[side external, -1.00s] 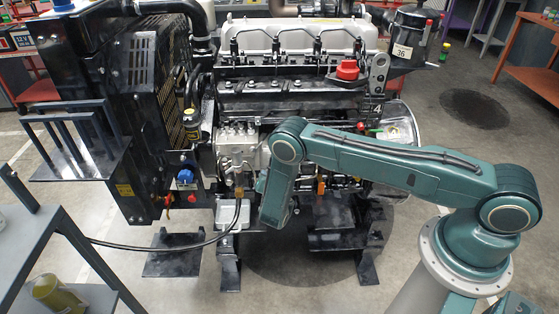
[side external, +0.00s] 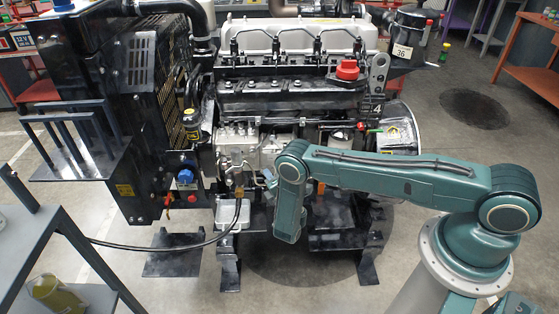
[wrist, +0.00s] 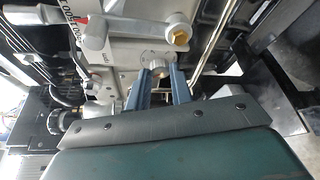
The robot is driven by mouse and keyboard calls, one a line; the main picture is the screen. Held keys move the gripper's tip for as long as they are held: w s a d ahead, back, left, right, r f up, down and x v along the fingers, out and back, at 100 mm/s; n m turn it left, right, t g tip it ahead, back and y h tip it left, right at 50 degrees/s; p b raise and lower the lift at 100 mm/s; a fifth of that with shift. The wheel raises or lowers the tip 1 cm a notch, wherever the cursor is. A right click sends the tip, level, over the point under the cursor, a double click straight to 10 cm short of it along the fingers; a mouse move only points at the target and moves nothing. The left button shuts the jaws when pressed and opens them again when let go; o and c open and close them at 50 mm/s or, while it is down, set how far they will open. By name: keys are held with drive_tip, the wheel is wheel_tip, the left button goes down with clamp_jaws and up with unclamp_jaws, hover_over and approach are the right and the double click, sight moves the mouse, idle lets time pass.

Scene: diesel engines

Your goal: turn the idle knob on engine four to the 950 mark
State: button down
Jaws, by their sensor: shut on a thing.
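The engine (side external: 290,95) stands in the middle of the side view, with a "4" plate (side external: 377,107) at its right. In the wrist view, my gripper (wrist: 157,72) has its two blue-grey fingers on either side of a small silver ribbed knob (wrist: 154,58) on the grey metal housing, and is shut on it. I take this as the idle knob.
A brass-coloured plug (wrist: 178,36) and a grey lever-like part (wrist: 94,28) sit close to the knob. A thin metal pipe (wrist: 209,45) runs just right of it. A black hose (side external: 165,245) crosses to a grey cart (side external: 28,225) at left.

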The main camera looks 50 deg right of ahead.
idle(0.4)
drive_tip(key=c, duration=1.2)
unclamp_jaws()
drive_tip(key=shift+c, duration=0.2)
drive_tip(key=s+a+r+n+g+h, duration=0.2)
drive_tip(key=s+a+r+n+g, duration=0.35)
drive_tip(key=s+a+n, duration=0.35)
drive_tip(key=w+d+r+m+t+y, duration=0.1)
drive_tip(key=w+d+r+m+t, duration=0.1)
drive_tip(key=w+d+r+m, duration=0.2)
drive_tip(key=w+d+r+m+t+y, duration=0.1)
drive_tip(key=w+d+r+m+t, duration=0.2)
drive_tip(key=r, duration=0.7)
drive_tip(key=shift+w+d+r+m, duration=0.2)
drive_tip(key=shift+w+d+m, duration=0.8)
drive_tip(key=shift+w+d, duration=0.05)
idle(0.8)
